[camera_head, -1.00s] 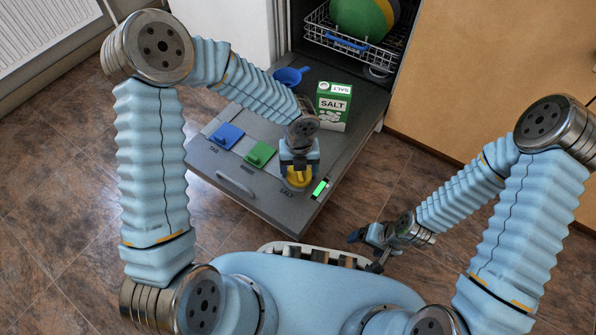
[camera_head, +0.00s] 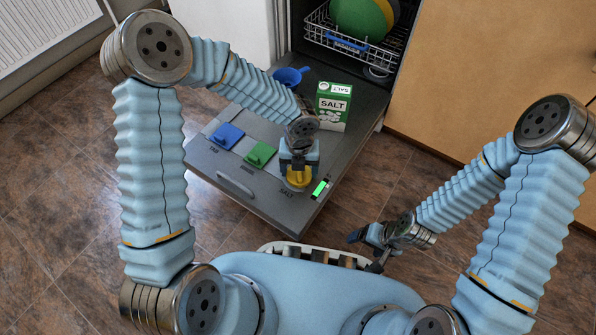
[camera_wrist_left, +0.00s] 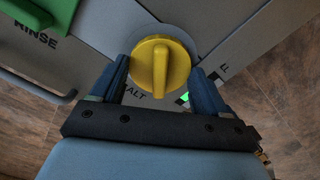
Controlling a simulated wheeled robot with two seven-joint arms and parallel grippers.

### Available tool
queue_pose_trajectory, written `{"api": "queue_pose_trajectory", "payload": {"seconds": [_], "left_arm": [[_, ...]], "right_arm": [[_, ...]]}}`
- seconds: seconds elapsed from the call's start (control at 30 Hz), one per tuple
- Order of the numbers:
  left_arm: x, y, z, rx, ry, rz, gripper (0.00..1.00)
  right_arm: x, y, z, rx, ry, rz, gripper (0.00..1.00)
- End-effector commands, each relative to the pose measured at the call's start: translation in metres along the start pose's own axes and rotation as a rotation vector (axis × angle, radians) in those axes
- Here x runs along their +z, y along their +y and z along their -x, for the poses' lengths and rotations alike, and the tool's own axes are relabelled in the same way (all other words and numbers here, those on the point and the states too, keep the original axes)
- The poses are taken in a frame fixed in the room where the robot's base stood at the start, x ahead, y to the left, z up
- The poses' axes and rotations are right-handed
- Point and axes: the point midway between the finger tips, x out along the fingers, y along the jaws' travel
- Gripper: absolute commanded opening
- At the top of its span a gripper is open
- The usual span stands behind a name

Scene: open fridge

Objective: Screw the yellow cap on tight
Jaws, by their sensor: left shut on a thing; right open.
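The yellow cap (camera_head: 298,178) sits on the open dishwasher door (camera_head: 215,168), beside the "SALT" label near the door's front edge. In the left wrist view the yellow cap (camera_wrist_left: 158,64) is round with a raised grip bar across it. My left gripper (camera_head: 298,168) comes down onto it from above. In the left wrist view its two blue fingers (camera_wrist_left: 160,78) stand on either side of the cap, shut on it. My right gripper (camera_head: 368,250) is open and empty, low in front of the door's right side, away from the cap.
A blue flap (camera_head: 227,136) and a green flap (camera_head: 260,154) lie left of the cap. A green salt box (camera_head: 333,106) and a blue scoop (camera_head: 290,76) stand further back on the door. A lit green indicator (camera_head: 320,188) is right of the cap. The dish rack (camera_head: 340,42) is behind.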

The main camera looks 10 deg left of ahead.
Motion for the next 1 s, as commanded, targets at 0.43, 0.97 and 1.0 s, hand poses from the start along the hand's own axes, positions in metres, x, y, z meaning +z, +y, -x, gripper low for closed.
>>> {"api": "queue_pose_trajectory", "payload": {"seconds": [0.43, 0.97, 1.0], "left_arm": [[0.0, 0.0, 0.0, -0.001, -0.001, -0.329, 0.96], [0.0, 0.0, 0.034, -0.001, 0.0, -0.327, 0.96], [0.0, 0.0, 0.037, -0.001, 0.0, -0.327, 0.96]], "right_arm": [[0.0, 0.0, 0.0, 0.0, 0.0, 0.0, 0.83], [-0.001, -0.011, 0.031, 0.0, 0.0, 0.0, 0.83], [-0.001, -0.013, 0.034, 0.0, 0.0, 0.0, 0.83]]}}
